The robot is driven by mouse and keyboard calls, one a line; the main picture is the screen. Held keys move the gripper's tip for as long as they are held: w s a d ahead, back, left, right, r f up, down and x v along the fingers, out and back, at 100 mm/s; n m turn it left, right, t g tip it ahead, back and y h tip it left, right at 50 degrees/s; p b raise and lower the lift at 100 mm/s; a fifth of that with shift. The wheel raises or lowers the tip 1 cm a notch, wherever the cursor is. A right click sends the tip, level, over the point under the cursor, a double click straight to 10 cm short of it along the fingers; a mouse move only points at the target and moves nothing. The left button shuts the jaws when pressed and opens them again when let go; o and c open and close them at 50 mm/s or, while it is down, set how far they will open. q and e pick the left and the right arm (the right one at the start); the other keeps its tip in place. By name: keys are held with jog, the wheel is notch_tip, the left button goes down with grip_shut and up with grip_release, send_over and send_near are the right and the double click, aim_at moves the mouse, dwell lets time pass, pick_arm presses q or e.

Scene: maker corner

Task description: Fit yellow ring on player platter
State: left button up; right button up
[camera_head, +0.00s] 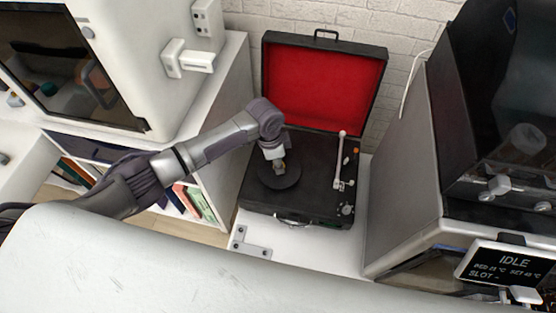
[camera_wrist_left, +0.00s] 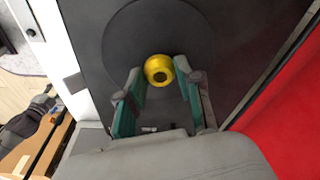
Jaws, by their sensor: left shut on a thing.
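The record player (camera_head: 262,205) stands open on a white surface, with its red-lined lid (camera_head: 325,88) raised at the back. Its round dark platter (camera_head: 290,182) lies at the left of the deck and fills much of the left wrist view (camera_wrist_left: 125,35). My left gripper (camera_head: 280,167) points down over the platter. In the left wrist view it is shut on the yellow ring (camera_wrist_left: 158,70), which sits between the fingertips over the platter's middle area. Whether the ring touches the platter I cannot tell. My right gripper is not in view.
The white tonearm (camera_head: 341,165) stands at the right of the platter. A white cabinet with a dark window (camera_head: 70,60) is at the left. A grey machine with an IDLE display (camera_head: 513,262) is close on the right. A metal bracket (camera_head: 250,245) lies in front of the player.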

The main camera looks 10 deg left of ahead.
pick_arm(q)
jog(key=shift+f+b, duration=0.3)
jog(key=shift+f, duration=0.25)
jog(key=o, duration=0.5)
jog(key=shift+o, duration=0.2)
notch_tip(320, 180, up, 11)
jog(key=a+p, duration=0.1)
jog(key=p, duration=1.1)
jog(key=shift+s+a, duration=0.25)
jog(key=shift+s, duration=0.1)
